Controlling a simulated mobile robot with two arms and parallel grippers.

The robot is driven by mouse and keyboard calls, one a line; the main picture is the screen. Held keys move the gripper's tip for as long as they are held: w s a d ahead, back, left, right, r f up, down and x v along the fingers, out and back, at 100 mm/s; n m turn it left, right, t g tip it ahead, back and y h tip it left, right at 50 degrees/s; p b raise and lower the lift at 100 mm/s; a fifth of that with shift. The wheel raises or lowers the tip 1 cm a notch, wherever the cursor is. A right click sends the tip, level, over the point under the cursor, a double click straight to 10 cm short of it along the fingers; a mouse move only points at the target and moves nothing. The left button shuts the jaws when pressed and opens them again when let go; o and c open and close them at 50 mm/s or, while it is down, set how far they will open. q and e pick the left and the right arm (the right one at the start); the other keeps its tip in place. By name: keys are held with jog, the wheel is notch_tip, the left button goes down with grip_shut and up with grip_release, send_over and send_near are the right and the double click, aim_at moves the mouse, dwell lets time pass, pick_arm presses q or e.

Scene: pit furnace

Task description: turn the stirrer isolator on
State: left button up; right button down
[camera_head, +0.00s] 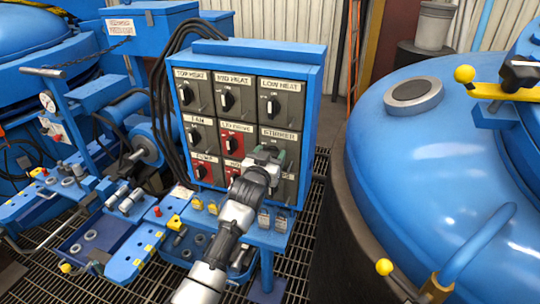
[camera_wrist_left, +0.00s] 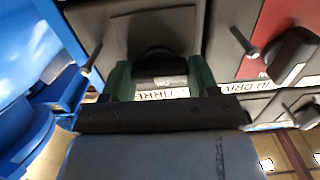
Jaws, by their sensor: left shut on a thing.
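The stirrer isolator (camera_head: 282,134) is a dark grey switch box with a white label, in the right column, middle row of the blue panel. My left gripper (camera_head: 269,155) is at its front and hides its knob in the head view. In the left wrist view my left gripper (camera_wrist_left: 160,82) has its green fingers on either side of the black knob (camera_wrist_left: 158,55) and is shut on it. The label below the knob is upside down and partly covered there. The knob's exact angle is hard to tell. My right gripper is not in view.
The blue panel (camera_head: 262,46) carries several other isolators close by, including the red lid drive one (camera_head: 231,139) and the low heat one (camera_head: 278,100). Black cables run along its left side. A large blue domed vessel (camera_head: 420,160) stands at right.

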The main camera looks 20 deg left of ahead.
pick_arm(q)
jog(key=m+p, duration=0.1)
jog(key=m, duration=0.7)
jog(key=shift+d+p, duration=0.1)
jog(key=shift+p, duration=0.25)
jog(key=m, duration=0.4)
jog(key=shift+f+m, duration=0.1)
jog(key=shift+m, duration=0.2)
jog(key=m+p, duration=0.1)
jog(key=m, duration=0.3)
jog(key=shift+f+m, duration=0.1)
jog(key=shift+m, duration=0.3)
jog(key=shift+d, duration=0.1)
jog(key=o, duration=0.9)
